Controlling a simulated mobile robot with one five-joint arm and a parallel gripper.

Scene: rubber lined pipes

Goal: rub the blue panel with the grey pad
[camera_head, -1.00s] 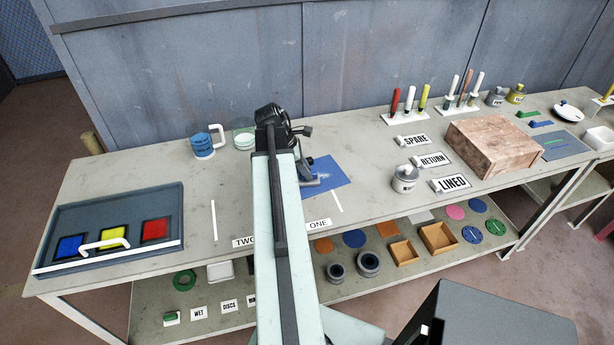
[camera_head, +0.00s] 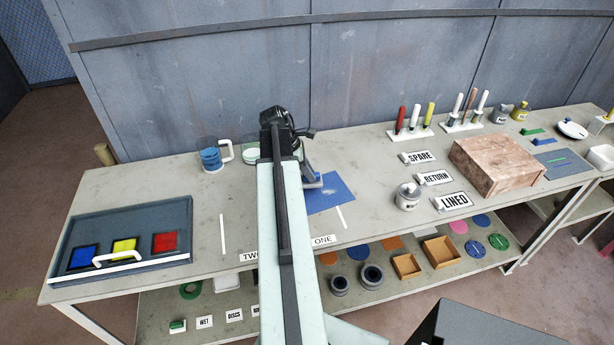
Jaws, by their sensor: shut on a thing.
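I cannot tell whether the pad touches the panel.
At left is a grey tray (camera_head: 64,236) with blue, yellow and red squares and a white handle. A blue mug (camera_head: 211,160) stands behind. A lidded pot (camera_head: 407,196), signs and a brown box (camera_head: 496,165) are to the right.

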